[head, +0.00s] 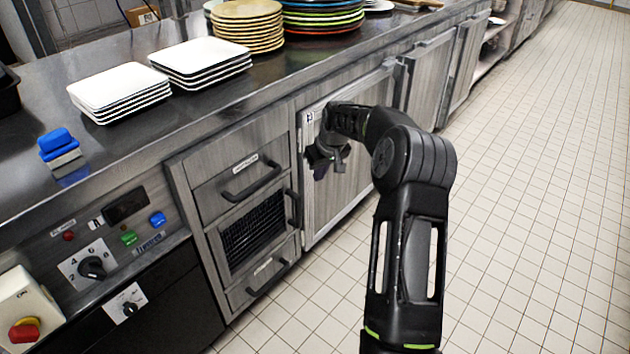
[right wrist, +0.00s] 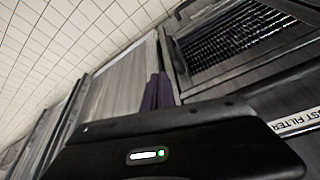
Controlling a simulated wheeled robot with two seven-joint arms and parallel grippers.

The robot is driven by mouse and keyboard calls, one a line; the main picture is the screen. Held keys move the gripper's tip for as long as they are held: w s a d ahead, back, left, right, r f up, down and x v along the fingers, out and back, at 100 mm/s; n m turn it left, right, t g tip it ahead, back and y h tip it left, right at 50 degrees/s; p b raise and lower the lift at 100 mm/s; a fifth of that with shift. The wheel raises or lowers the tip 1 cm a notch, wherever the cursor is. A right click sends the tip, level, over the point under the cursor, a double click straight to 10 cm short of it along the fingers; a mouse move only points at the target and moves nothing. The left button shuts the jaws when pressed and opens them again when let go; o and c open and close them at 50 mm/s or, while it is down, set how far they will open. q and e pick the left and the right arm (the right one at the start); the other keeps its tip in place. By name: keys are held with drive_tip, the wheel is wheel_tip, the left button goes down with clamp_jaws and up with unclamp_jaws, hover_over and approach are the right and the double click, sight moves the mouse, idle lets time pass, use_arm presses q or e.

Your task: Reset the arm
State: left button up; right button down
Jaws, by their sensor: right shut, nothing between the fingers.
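My right arm reaches forward over the tiled floor in the head view, and my right gripper (head: 322,158) is in front of a metal cabinet door (head: 345,190). The gripper is small in the picture and partly hidden by its own wrist; it is shut and holds nothing. In the right wrist view, dark finger parts (right wrist: 158,92) show beyond the wrist's black housing, close together, with the cabinet front behind them. I cannot tell whether the gripper touches the door. My left gripper is not in view.
The counter (head: 200,105) holds square white plates (head: 120,92), a second white stack (head: 200,62), round tan plates (head: 247,25) and a blue-topped object (head: 58,147). Drawers with handles (head: 250,180) and a control panel are at left. The tiled floor (head: 540,200) at right is clear.

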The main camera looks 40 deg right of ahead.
drive_tip(key=shift+s+r, duration=0.15)
drive_tip(key=shift+r, duration=0.25)
idle(0.3)
